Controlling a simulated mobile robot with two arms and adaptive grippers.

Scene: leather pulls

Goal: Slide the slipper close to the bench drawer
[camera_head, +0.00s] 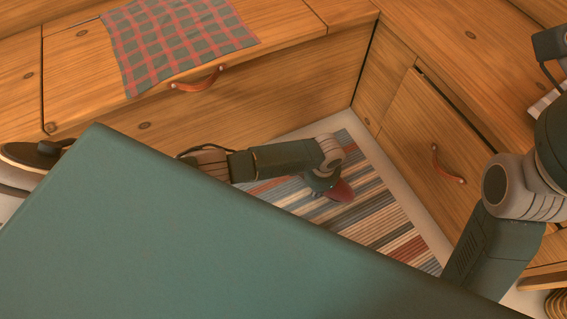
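A dark red rounded thing (342,191), probably the slipper, shows in the head view on the striped rug, right by the end of my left arm. My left gripper (323,184) points down beside it and partly covers it. Its fingers are too small and hidden to tell open from shut, or whether they touch it. The bench drawer (270,98) has a wide wooden front with a brown leather pull (197,82) and looks shut. It is behind and left of the gripper. My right arm is at the right edge; its gripper does not show.
A red and green checked cloth (180,40) hangs over the bench edge. A cabinet door (425,130) with a leather pull (446,166) stands right of the striped rug (385,205). My large green body part hides the near floor.

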